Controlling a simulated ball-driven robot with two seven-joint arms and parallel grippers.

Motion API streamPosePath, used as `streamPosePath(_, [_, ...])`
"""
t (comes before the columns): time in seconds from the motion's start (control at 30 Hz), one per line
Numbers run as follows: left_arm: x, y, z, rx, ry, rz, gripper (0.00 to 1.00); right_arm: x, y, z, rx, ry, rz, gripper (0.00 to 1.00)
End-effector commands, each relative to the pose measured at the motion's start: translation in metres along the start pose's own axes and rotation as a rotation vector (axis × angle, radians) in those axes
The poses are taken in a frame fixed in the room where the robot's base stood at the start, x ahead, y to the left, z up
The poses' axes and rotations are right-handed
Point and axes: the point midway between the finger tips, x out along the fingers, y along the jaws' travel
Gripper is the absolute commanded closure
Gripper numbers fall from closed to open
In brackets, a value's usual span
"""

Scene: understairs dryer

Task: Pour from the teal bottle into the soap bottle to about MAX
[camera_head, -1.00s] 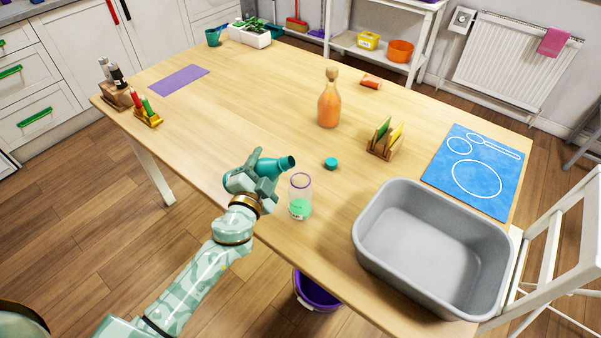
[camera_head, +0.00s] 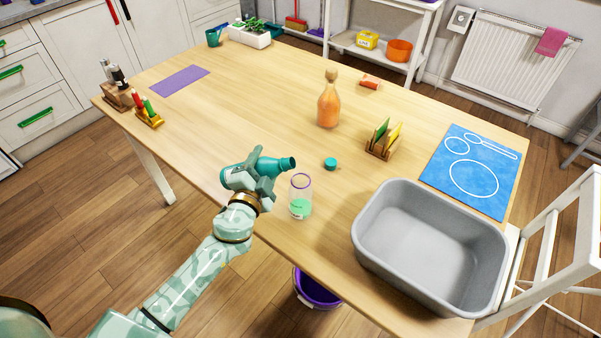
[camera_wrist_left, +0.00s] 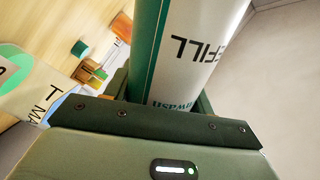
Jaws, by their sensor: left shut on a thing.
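The teal bottle (camera_head: 284,164) is held tilted near horizontal by my left gripper (camera_head: 258,178), its open mouth pointing right toward the soap bottle. In the left wrist view the teal bottle (camera_wrist_left: 190,45) fills the upper middle, with "REFILL" on its white label. The soap bottle (camera_head: 301,197) stands upright on the table, clear with a purple rim and green liquid in its lower part. It also shows at the left edge of the left wrist view (camera_wrist_left: 35,90), with "MA" readable. The teal bottle's mouth is above and left of the soap bottle's rim. I see no stream. My right gripper is not in view.
A teal cap (camera_head: 330,164) lies on the table (camera_head: 240,110) behind the soap bottle. A grey tub (camera_head: 375,255) stands to the right. A wooden rack (camera_head: 382,150) and an orange-filled bottle (camera_head: 329,108) stand farther back. A purple bucket (camera_head: 316,290) is on the floor.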

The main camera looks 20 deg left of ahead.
Motion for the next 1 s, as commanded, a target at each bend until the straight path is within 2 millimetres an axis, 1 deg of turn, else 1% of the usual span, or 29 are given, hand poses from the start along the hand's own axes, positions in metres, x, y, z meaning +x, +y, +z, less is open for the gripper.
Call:
streamPosePath(0.03, [0.000, -0.002, -0.001, 0.006, 0.001, -0.002, 0.81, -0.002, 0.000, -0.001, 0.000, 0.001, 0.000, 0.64])
streamPosePath(1.0, [0.000, -0.011, -0.003, 0.108, -0.004, -0.003, 0.81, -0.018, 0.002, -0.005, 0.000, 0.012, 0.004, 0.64])
